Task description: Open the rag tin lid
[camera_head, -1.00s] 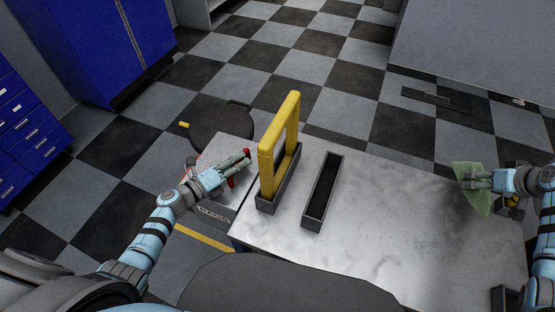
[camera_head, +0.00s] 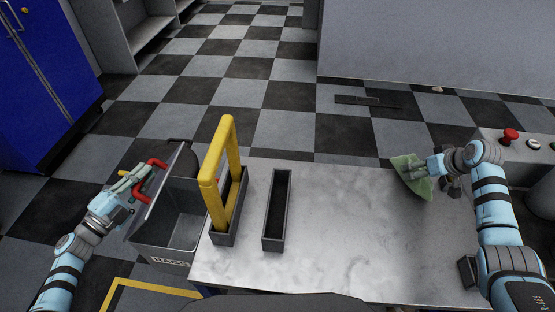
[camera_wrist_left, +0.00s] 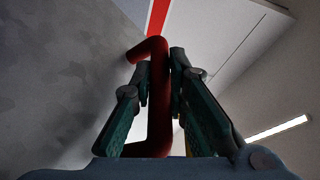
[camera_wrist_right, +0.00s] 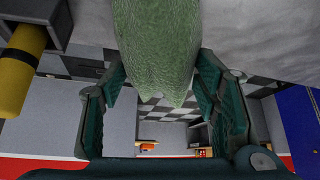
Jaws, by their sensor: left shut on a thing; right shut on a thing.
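The grey rag tin (camera_head: 172,262), with a "RAGS" label, stands at the left end of the metal table. Its lid (camera_head: 160,190) is swung up and tilted toward the left, and the tin's inside shows. My left gripper (camera_head: 148,172) is shut on the lid's red handle (camera_head: 158,162). The handle also shows between the fingers in the left wrist view (camera_wrist_left: 158,110). My right gripper (camera_head: 430,168) is shut on a green rag (camera_head: 412,182) above the table's right part. The rag hangs between the fingers in the right wrist view (camera_wrist_right: 160,45).
A yellow frame (camera_head: 208,190) stands in a dark tray beside the tin. An empty narrow tray (camera_head: 266,225) lies to its right. The middle of the metal table (camera_head: 350,230) is clear. A red button (camera_head: 510,136) sits on a box at the far right.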

